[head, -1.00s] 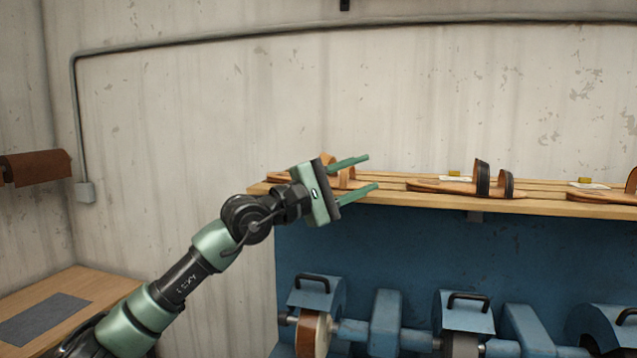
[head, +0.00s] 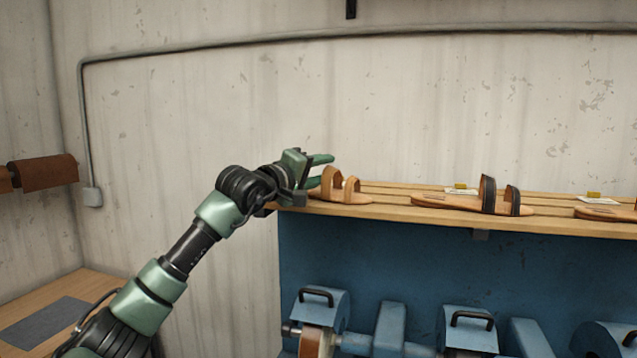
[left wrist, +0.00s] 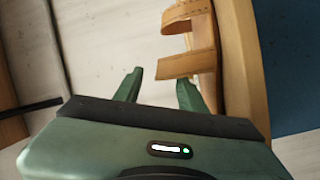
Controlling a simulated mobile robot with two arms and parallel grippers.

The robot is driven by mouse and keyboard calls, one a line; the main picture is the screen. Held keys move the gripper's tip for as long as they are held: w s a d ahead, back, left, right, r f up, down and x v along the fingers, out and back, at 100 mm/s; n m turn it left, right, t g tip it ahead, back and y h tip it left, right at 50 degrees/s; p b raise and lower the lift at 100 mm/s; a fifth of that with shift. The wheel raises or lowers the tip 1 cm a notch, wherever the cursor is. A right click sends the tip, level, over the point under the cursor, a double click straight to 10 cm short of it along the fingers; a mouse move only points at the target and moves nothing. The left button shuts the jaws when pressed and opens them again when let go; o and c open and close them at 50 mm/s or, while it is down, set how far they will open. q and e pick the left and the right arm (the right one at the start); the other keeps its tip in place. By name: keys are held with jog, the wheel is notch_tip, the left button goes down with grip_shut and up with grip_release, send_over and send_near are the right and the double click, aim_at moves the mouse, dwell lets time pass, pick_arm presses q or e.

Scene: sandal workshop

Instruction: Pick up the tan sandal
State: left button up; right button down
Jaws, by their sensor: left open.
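The tan sandal (head: 350,194) lies on the left end of the wooden shelf, its two tan straps standing up. My left gripper (head: 322,171) is open at the sandal's left end, fingers pointing right toward the straps. In the left wrist view, the sandal's straps (left wrist: 188,62) show ahead and to the right of the open left gripper (left wrist: 160,78). The right-hand finger there is close to the nearer strap; I cannot tell whether they touch. Nothing is between the fingers. Part of the sandal's left end is hidden behind my gripper. My right gripper is not in view.
A sandal with black straps (head: 474,203) lies further right on the wooden shelf (head: 420,218), and another is cut off at the right edge. Blue grinding machines (head: 467,325) stand below. A wooden bench (head: 85,290) is at the lower left.

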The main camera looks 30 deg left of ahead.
pick_arm(q)
jog(key=shift+w+d+f+p, duration=0.15)
jog(key=shift+w+p, duration=0.15)
jog(key=shift+w, duration=1.15)
jog(key=shift+s, duration=0.2)
jog(key=c, duration=0.4)
grip_shut()
jog(key=shift+w, duration=0.1)
notch_tip(320, 180, up, 20)
